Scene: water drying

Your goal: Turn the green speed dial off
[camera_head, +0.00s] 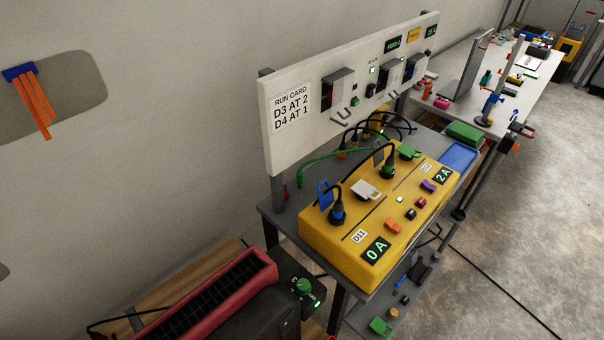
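A green dial (303,286) sits on a small dark control box (312,300) at the lower middle of the head view. The box is at the right end of a machine with a red-rimmed black grille (262,262). A small green light (318,304) shows on the box below the dial. Small pale markings by the dial are too small to read. Neither of my grippers is in view.
A yellow power box (320,238) with plugs and displays reading "0 A" and "2 A" stands on a grey bench right of the dial. A white panel (290,142) with a run card rises behind it. Floor at right (500,240) is mostly clear, crossed by a cable.

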